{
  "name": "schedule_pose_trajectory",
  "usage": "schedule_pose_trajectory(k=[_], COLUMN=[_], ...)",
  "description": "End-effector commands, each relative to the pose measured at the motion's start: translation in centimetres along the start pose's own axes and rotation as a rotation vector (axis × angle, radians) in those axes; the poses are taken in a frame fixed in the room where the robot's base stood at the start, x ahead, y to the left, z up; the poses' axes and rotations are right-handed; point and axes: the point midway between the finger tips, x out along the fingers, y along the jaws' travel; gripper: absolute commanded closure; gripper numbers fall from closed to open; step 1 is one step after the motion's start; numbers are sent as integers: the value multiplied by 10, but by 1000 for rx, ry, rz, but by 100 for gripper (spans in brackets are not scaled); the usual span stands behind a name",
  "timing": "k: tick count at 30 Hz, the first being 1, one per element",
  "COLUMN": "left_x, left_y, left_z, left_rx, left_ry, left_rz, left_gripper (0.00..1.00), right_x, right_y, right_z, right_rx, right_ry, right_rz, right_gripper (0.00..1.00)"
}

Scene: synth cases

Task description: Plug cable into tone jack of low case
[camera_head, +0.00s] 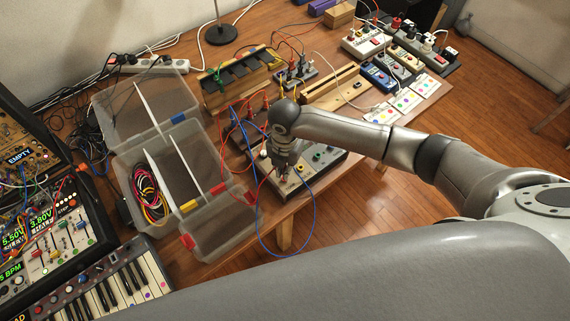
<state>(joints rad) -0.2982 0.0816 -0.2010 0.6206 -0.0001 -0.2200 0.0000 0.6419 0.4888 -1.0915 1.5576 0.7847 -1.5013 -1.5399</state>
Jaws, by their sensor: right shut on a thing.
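My right gripper (282,168) points down over a low case (328,157) with knobs and jacks near the table's front edge. It is shut on a cable plug, which the fingers mostly hide. A blue cable (315,212) loops from near the gripper and hangs past the table edge. Red cables (224,150) curve to the left of the gripper. I cannot tell which cable belongs to the held plug, or whether the plug touches a jack. The tone jack cannot be made out. My left gripper is out of view.
A clear divided box (198,222) with coiled cables stands left of the case. A keyboard (110,290) and synth racks (40,235) fill the lower left. More cases (380,76), a wooden-ended unit (240,78) and colored cards (405,99) stand behind. Wood floor lies open right.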

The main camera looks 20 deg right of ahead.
Motion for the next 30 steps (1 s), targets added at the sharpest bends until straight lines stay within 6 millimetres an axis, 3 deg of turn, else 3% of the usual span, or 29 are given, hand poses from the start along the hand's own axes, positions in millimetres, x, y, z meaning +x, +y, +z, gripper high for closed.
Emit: schedule_pose_trajectory(k=[30], left_x=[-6], left_y=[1], left_z=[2], left_rx=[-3], left_ry=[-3], left_rz=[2], left_gripper=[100], right_x=[0], right_y=[0], right_z=[0], right_rx=[12], right_ry=[0], right_rz=[-1], right_gripper=[100])
